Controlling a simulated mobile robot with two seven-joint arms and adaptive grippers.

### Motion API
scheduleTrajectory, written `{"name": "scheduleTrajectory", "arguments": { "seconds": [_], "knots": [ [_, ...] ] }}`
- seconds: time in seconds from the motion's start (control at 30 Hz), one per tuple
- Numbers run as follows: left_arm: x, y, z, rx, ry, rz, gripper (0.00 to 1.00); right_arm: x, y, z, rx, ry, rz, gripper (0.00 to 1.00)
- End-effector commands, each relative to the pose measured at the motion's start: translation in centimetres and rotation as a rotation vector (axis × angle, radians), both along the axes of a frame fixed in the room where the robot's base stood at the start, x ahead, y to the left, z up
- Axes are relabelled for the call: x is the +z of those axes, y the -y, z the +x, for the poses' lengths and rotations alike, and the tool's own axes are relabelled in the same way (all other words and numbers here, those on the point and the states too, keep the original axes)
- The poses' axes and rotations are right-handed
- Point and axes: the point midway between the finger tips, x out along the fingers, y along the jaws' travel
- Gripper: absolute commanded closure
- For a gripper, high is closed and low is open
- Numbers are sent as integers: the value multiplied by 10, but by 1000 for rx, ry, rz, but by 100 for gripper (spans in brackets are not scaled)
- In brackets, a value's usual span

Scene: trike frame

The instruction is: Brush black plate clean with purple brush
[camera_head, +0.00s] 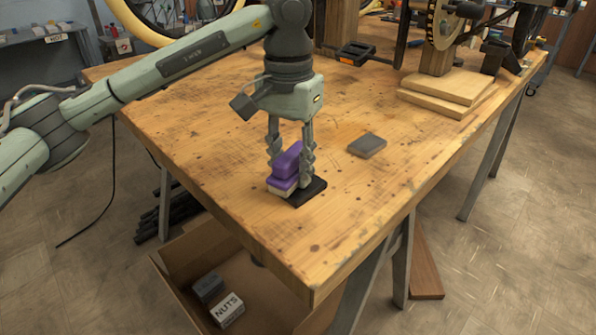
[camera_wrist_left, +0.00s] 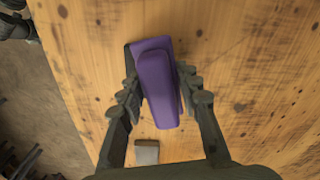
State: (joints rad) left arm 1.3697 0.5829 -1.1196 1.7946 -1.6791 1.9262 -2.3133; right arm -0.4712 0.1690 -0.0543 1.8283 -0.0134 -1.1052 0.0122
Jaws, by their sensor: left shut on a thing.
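The purple brush (camera_head: 286,163) has a pale underside and sits over the black plate (camera_head: 312,190) on the wooden table. My left gripper (camera_head: 290,165) points down and is shut on the brush, one finger on each side. In the left wrist view the brush (camera_wrist_left: 157,85) lies between the two fingers of my left gripper (camera_wrist_left: 160,100). Only a dark edge of the plate (camera_wrist_left: 129,58) shows there, as the brush hides most of it. The brush looks to touch the plate, but the contact itself is hidden. My right gripper is in neither view.
A grey flat block (camera_head: 367,145) lies on the table (camera_head: 220,130) right of the plate. Stacked boards (camera_head: 450,88) and a trike frame with a pedal (camera_head: 355,52) stand farther back. A cardboard box (camera_head: 190,262) with a nuts box (camera_head: 227,309) is on the floor below.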

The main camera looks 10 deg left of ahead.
Motion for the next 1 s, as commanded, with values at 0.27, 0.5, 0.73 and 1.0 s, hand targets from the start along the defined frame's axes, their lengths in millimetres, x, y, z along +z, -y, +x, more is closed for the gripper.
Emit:
{"name": "scheduleTrajectory", "arguments": {
  "seconds": [0.27, 0.5, 0.73, 1.0],
  "knots": [
    [1, 8, 2, -1, 0, 1, 94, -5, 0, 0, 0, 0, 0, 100],
    [-1, 26, -10, -2, 1, 1, 94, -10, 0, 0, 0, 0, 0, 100],
    [-2, 36, -17, -2, -1, 0, 94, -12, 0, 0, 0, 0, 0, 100],
    [0, 33, -15, 2, 0, 1, 94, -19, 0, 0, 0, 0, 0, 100]
  ]
}}
